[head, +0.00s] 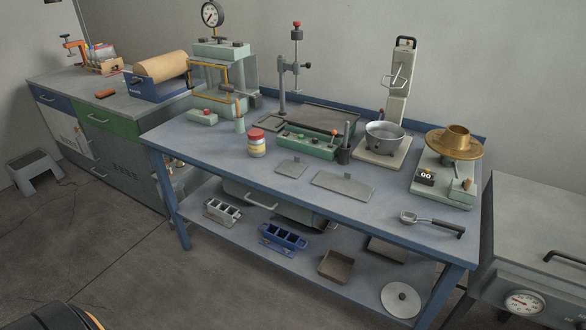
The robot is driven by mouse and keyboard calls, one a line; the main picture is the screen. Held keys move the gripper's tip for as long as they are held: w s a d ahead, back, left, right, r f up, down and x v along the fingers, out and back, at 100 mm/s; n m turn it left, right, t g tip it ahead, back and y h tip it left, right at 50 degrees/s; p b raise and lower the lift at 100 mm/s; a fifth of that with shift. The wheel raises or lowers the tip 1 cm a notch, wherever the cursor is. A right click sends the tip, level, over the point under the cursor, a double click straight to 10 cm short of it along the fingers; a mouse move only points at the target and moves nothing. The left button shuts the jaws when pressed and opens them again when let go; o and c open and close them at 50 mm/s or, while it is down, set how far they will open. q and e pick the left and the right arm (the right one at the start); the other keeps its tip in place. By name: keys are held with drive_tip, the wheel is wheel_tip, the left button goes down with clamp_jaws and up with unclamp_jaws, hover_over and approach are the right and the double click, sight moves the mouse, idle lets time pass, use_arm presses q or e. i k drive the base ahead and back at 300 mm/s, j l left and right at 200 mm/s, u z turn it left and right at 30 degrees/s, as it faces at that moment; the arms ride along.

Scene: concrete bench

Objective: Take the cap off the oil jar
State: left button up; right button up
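The oil jar (257,150) looks like a small jar with a yellowish body and a pale label. It stands upright on the blue-framed bench, left of the middle of the top. Its red cap (256,134) sits on top of it. No hand touches the jar. Neither my left nor my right gripper shows in the head view.
The bench top (222,160) is bare left of the jar. A flat grey plate (291,168) lies to its right, a green device (300,144) behind. A glass-sided press (220,75) stands back left. A scoop (433,225) lies at the front right.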

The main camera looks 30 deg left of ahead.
sight(256, 146)
drive_tip(key=u, duration=1.25)
